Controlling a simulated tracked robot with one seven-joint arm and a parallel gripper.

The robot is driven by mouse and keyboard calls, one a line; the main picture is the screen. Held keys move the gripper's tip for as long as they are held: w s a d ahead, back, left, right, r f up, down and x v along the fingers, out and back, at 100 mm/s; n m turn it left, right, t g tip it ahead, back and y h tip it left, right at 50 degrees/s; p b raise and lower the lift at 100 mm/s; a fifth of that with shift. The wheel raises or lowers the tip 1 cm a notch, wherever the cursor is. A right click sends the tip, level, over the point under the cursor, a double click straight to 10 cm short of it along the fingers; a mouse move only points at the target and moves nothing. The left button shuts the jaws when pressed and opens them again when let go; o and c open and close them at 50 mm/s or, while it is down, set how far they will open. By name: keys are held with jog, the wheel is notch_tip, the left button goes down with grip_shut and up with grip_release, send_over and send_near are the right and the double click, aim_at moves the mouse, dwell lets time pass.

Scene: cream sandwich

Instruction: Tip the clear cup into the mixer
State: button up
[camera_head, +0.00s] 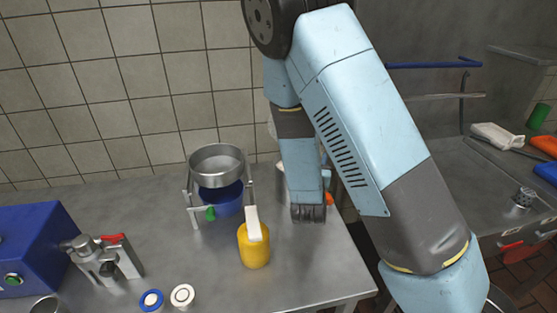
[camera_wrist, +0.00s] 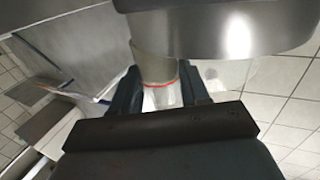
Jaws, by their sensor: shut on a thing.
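In the wrist view my gripper (camera_wrist: 161,92) has its two dark fingers on either side of the clear cup (camera_wrist: 165,99) and is shut on it. A red line crosses the cup, and a greyish, pale part shows above that line. A shiny metal bowl (camera_wrist: 225,32), perhaps the mixer's, fills the top of the wrist view, close beyond the cup. I cannot tell whether they touch. In the head view my arm covers the cup and most of what stands behind it. Only a small white part and an orange bit show beside my arm, perhaps of the mixer.
On the steel table, a metal sieve (camera_head: 217,165) stands on a frame over a blue bowl (camera_head: 222,200). A yellow jar (camera_head: 254,247) with a white top stands in front. Two round lids (camera_head: 182,296), a metal device (camera_head: 104,258) and a blue box (camera_head: 35,248) are left.

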jog(key=n, duration=0.3)
jog(key=shift+a+f, duration=0.15)
jog(key=shift+f, duration=0.15)
jog(key=shift+c, duration=0.4)
jog(key=shift+n, duration=0.7)
grip_shut()
jog(key=a+r+n, duration=0.1)
jog(key=n, duration=0.4)
jog(key=a+n, duration=0.1)
jog(key=n, duration=0.5)
jog(key=a+r+n, duration=0.1)
jog(key=n, duration=0.5)
jog(key=shift+w+r, duration=0.3)
jog(key=shift+r, duration=0.05)
